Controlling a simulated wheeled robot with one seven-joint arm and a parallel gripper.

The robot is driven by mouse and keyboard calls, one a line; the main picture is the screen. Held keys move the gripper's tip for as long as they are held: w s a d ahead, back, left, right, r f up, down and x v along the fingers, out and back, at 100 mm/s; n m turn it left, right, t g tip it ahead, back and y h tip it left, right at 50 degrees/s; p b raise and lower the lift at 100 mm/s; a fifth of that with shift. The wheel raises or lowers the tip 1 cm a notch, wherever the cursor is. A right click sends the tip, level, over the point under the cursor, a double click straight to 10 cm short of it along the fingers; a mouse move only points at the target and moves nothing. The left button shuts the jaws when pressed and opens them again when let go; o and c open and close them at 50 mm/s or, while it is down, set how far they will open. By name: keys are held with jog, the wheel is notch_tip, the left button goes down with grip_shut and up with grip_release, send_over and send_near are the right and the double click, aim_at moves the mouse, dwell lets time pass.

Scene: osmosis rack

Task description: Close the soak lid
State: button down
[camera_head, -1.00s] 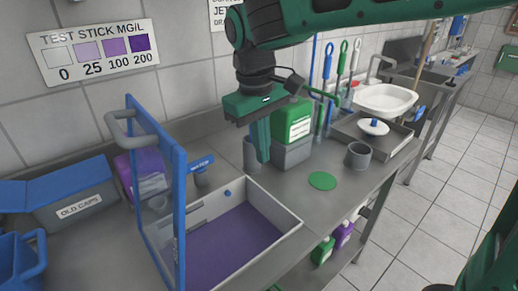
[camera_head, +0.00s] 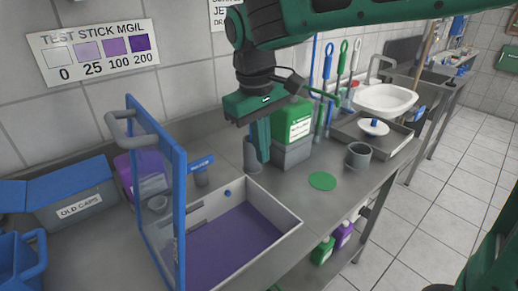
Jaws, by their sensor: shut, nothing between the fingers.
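The soak lid (camera_head: 178,215) is a blue-framed panel with a grey handle (camera_head: 122,122) at its upper left. It stands upright, open, along the left side of the soak tub (camera_head: 290,224). The tub is a light grey box with purple liquid inside. My gripper (camera_head: 262,150) is shut and empty, pointing down. In the picture it is above the tub's back corner and to the right of the lid, apart from it.
A grey box with a green container (camera_head: 291,120) stands just right of my gripper. A blue-topped tool (camera_head: 201,167) is behind the tub. An old caps bin (camera_head: 78,205) is left of the lid. A green disc (camera_head: 322,181) and a grey cup (camera_head: 358,155) are on the counter to the right.

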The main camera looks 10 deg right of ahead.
jog(key=c, duration=1.8)
grip_release()
jog(key=shift+r, duration=0.1)
jog(key=shift+s+a+r, duration=0.1)
jog(key=shift+a+r, duration=0.05)
jog(key=shift+r, duration=1.55)
jog(key=shift+s+a+r, duration=0.1)
jog(key=shift+a+r, duration=0.05)
jog(key=shift+r, duration=1.5)
jog(key=shift+a+r, duration=0.15)
jog(key=shift+r, duration=1.55)
